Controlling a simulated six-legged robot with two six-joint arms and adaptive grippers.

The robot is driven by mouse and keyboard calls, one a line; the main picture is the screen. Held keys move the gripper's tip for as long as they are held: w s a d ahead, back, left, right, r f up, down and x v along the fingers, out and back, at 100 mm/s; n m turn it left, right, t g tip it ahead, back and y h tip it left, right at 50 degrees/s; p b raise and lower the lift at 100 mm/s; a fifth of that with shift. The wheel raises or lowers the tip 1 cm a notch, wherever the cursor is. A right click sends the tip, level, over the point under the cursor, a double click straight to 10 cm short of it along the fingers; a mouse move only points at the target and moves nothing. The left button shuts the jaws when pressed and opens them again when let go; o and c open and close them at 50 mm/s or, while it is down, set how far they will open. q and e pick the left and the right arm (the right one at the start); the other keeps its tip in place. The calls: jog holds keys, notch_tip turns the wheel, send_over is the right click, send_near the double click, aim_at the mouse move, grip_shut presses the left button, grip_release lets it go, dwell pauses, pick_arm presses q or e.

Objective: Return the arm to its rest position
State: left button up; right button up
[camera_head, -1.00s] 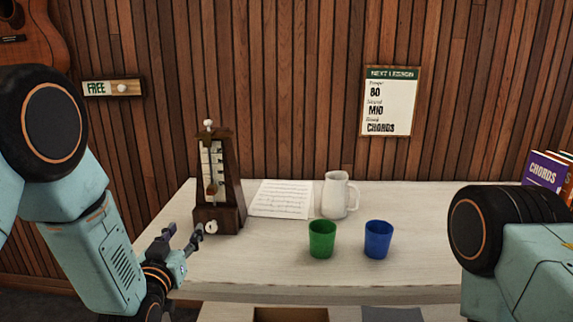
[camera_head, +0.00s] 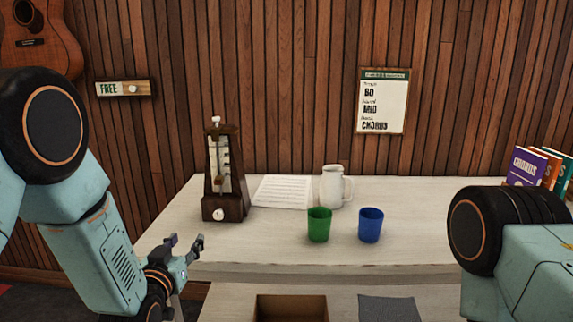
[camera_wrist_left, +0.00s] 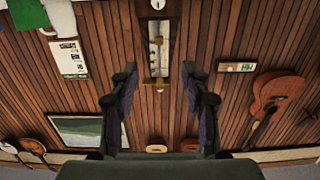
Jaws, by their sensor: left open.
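My left gripper (camera_head: 184,244) is open and empty, in front of the table's left front edge, below and left of the metronome. In the left wrist view, its two fingers (camera_wrist_left: 157,92) stand apart with nothing between them. The dark wooden metronome (camera_head: 223,205) stands upright on the pale table (camera_head: 270,240); it also shows beyond the fingertips in the left wrist view (camera_wrist_left: 158,52). My left arm comes in bent from the left. My right arm shows at the right edge, but its gripper is out of view.
A sheet of music (camera_head: 282,192), a white pitcher (camera_head: 332,188), a green cup (camera_head: 319,226) and a blue cup (camera_head: 370,226) stand on the table. Books (camera_head: 532,166) are at the right. Below the front edge are an open brown box (camera_head: 291,308) and a grey cloth (camera_head: 390,309).

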pick_arm(q)
jog(key=s+f+g, duration=1)
jog(key=s+f, duration=0.9)
jog(key=f, duration=0.1)
jog(key=s+f+g, duration=0.3)
jog(key=s, duration=0.9)
jog(key=s+f+g, duration=0.3)
jog(key=s+f, duration=0.1)
jog(key=s, duration=0.8)
jog(key=shift+s+n+g+y, duration=0.3)
jog(key=shift+n+g, duration=0.1)
jog(key=shift+a, duration=0.1)
